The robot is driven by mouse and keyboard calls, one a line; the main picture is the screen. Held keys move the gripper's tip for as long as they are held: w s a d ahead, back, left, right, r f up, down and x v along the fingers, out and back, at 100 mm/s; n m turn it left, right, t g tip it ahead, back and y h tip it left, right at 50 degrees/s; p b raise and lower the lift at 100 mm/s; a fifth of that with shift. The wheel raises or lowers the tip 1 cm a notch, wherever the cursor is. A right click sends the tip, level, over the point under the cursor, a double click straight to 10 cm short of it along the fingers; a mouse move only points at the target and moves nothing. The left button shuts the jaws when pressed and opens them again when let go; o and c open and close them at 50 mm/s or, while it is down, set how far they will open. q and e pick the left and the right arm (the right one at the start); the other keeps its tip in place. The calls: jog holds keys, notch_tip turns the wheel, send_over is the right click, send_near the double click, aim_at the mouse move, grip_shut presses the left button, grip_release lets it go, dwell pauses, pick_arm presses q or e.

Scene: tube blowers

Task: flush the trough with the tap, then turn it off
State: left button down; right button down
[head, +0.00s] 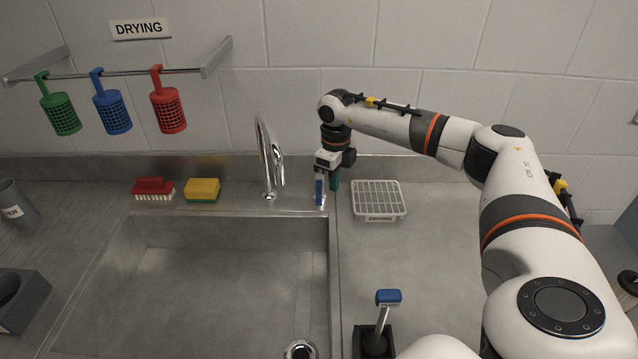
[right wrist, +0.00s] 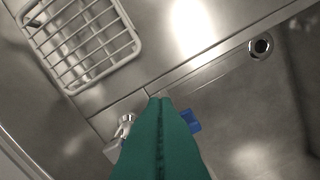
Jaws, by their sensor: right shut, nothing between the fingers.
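The chrome tap (head: 268,160) stands behind the trough (head: 190,290), and I see no clear stream of water under its spout. A blue lever (head: 319,192) sits on a small fitting to the right of the spout. My right gripper (head: 334,184) is just right of this lever, pointing down, with its green fingers shut and empty. In the right wrist view the shut fingers (right wrist: 160,104) lie beside the blue lever (right wrist: 191,120); I cannot tell whether they touch. The trough's drain (right wrist: 260,47) is open to view. My left gripper is not in view.
A white drying rack (head: 378,200) lies just right of my gripper. A red brush (head: 153,188) and yellow sponge (head: 203,189) sit left of the tap. A blue-topped handle (head: 388,297) stands in a dark holder at front. Coloured baskets hang from a rail (head: 130,74).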

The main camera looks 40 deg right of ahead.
jog(key=shift+f, duration=0.2)
notch_tip(320, 180, down, 3)
jog(key=shift+r+b, duration=0.15)
jog(key=shift+b, duration=0.65)
jog(key=shift+a, duration=0.1)
jog(key=w+a+r+p, duration=0.1)
jog(key=a+r+p, duration=0.1)
jog(key=r, duration=0.1)
jog(key=w+a+r+p, duration=0.1)
jog(key=shift+w+r+p, duration=0.3)
jog(key=shift+r+p, duration=0.05)
jog(key=shift+p, duration=0.05)
dwell(1.7)
